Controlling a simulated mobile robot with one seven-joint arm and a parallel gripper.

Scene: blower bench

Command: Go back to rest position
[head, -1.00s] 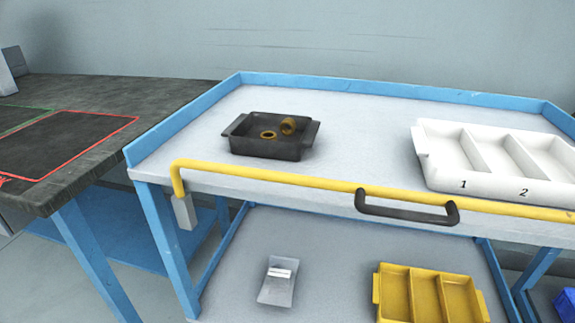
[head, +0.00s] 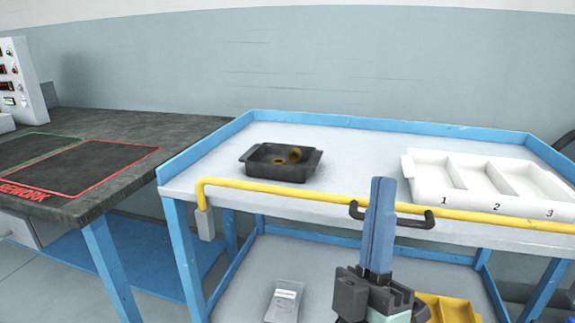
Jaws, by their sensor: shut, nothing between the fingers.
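My gripper (head: 381,186) shows in the head view at the lower right of centre, pointing up with its fingers together and nothing between them. It appears in front of the trolley (head: 345,135), overlapping the view of the black handle (head: 390,215) and the yellow rail (head: 300,191). I cannot tell how far it is from the rail. Part of the lower shelf is hidden behind it.
A black tray (head: 248,165) with brass-coloured rings stands on the trolley top. A white numbered tray (head: 430,190) is at the right. Below are a yellow bin (head: 450,311) and a grey item (head: 284,301). A dark bench (head: 140,126) with a REWORK area is at left.

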